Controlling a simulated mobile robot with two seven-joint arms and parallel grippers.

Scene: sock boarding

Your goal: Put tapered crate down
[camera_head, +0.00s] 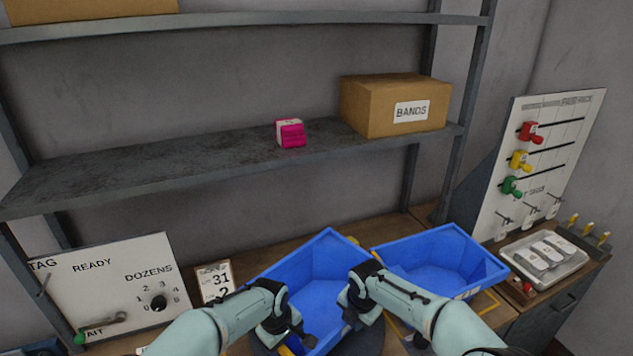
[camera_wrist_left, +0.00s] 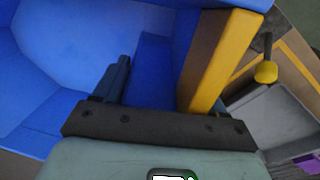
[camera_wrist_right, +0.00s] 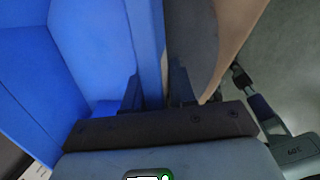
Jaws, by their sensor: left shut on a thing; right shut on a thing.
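The blue tapered crate (camera_head: 318,262) is open-topped and tilted in the head view, between my two arms. It looks empty where I can see in. My left gripper (camera_head: 297,335) is shut on its near left wall; the blue wall also fills much of the left wrist view (camera_wrist_left: 60,60), with a yellow strip (camera_wrist_left: 222,62) beside the jaws. My right gripper (camera_head: 357,308) is shut on its right wall, which runs between the jaws in the right wrist view (camera_wrist_right: 146,50). The crate's underside is hidden, so I cannot tell whether it touches anything.
A second blue crate (camera_head: 440,262) stands close right on the wooden bench. A READY/DOZENS panel (camera_head: 110,285) and number card (camera_head: 216,281) stand left. A lever panel (camera_head: 535,165) and metal tray (camera_head: 545,258) are right. A shelf (camera_head: 200,158) with a BANDS box (camera_head: 375,108) hangs behind.

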